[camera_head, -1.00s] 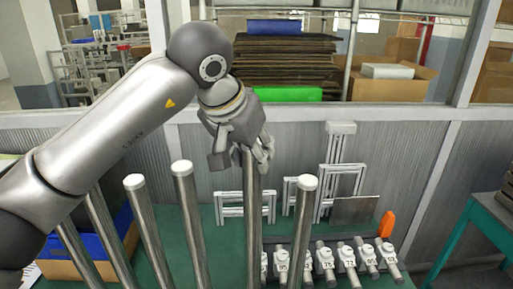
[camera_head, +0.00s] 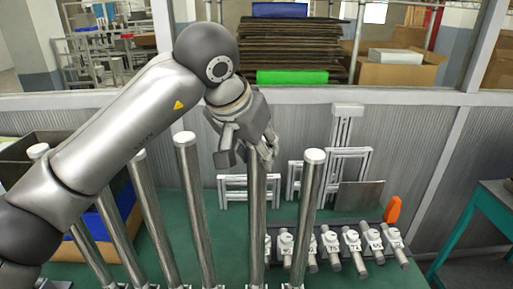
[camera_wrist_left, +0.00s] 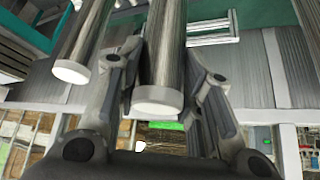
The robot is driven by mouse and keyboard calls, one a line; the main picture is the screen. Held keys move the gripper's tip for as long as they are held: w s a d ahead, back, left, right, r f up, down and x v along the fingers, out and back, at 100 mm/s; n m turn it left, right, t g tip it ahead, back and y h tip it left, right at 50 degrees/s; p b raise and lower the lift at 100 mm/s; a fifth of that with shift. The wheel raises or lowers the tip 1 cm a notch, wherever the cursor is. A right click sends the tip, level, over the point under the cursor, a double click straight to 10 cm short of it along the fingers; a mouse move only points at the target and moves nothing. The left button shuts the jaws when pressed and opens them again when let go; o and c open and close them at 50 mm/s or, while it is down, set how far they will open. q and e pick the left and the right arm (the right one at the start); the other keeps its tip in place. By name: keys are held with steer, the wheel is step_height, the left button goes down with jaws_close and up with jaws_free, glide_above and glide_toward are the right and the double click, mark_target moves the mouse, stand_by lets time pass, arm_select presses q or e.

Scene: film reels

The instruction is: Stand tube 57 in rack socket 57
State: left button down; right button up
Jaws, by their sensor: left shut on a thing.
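My left gripper (camera_head: 262,150) is shut on a long metal tube (camera_head: 258,215) near its top. The tube looks upright; its lower end runs out of the head view at the bottom. In the left wrist view the held tube (camera_wrist_left: 168,50) lies between the two fingers, with its white capped end (camera_wrist_left: 158,105) towards the camera. No number is readable on it, so I cannot tell whether it is tube 57. The rack sockets under the tubes are out of sight. My right gripper is not in view.
Other white-capped tubes stand close by: one to the right (camera_head: 306,210) and several to the left, the nearest (camera_head: 194,205). Numbered clamp-like fittings (camera_head: 351,240) lie in a row on the green table (camera_head: 225,235). A blue bin (camera_head: 110,215) is at left.

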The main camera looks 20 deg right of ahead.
arm_select(q)
steer(key=shift+r, duration=0.1)
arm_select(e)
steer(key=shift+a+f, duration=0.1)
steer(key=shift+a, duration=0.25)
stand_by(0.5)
arm_select(q)
steer(key=shift+f+b, duration=0.3)
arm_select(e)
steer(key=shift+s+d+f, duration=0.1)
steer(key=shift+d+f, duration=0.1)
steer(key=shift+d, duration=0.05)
arm_select(q)
steer(key=shift+f+b, duration=0.3)
steer(key=shift+f, duration=0.1)
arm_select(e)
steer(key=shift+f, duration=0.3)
arm_select(q)
steer(key=c, duration=1.3)
jaws_free()
steer(key=shift+s, duration=0.1)
steer(key=shift+a, duration=0.1)
